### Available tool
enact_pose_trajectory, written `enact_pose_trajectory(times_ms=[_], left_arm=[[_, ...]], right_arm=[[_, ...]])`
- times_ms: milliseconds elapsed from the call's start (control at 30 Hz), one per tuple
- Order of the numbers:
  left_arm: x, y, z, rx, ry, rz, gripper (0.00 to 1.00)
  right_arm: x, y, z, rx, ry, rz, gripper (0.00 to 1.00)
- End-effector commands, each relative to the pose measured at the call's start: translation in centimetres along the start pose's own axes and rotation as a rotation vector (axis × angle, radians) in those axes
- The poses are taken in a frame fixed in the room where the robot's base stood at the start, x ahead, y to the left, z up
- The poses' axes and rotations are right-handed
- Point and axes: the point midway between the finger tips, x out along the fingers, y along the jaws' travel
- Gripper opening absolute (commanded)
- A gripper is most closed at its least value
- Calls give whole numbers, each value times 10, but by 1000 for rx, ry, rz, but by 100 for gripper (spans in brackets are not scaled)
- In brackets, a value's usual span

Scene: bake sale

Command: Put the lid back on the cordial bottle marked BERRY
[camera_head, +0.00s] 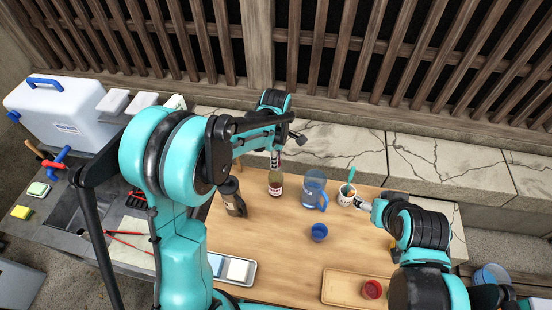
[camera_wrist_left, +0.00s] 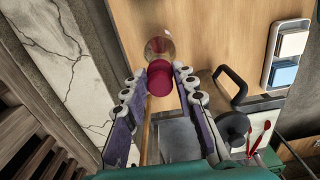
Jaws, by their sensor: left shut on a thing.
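My left gripper (camera_head: 276,160) is just above the greenish glass bottle (camera_head: 275,182) with a red-and-white label. The bottle stands upright on the wooden table; I cannot read the lettering. In the left wrist view my left gripper (camera_wrist_left: 158,88) is shut on a crimson lid (camera_wrist_left: 158,78) held between its fingertips. The bottle (camera_wrist_left: 160,47) shows just beyond the lid; I cannot tell whether they touch. My right gripper (camera_head: 368,205) is low at the right, beside a white cup (camera_head: 347,198) with a green utensil; its fingers are too small to read.
A blue jug (camera_head: 313,186) stands right of the bottle and a dark flask-like container (camera_head: 232,198) stands left of it. A small blue cup (camera_head: 319,232) is in front. A wooden tray (camera_head: 338,286) holds a red cup (camera_head: 372,289). The middle of the table (camera_head: 270,240) is clear.

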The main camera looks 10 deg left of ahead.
Motion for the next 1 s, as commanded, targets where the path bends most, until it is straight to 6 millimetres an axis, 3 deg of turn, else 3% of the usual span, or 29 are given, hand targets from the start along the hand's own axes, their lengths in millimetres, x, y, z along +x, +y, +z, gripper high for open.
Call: enact_pose_trajectory(times_ms=[433,467,533,767,833,867,1000], left_arm=[[0,0,0,0,0,0,12],[0,0,0,0,0,0,32],[0,0,0,0,0,0,51],[0,0,0,0,0,0,51],[0,0,0,0,0,0,69],[0,0,0,0,0,0,72],[0,0,0,0,0,0,72]], right_arm=[[1,0,1,0,0,0,70],[1,0,1,0,0,0,70],[1,0,1,0,0,0,70],[1,0,1,0,0,0,70],[1,0,1,0,0,0,70],[1,0,1,0,0,0,70],[1,0,1,0,0,0,70]])
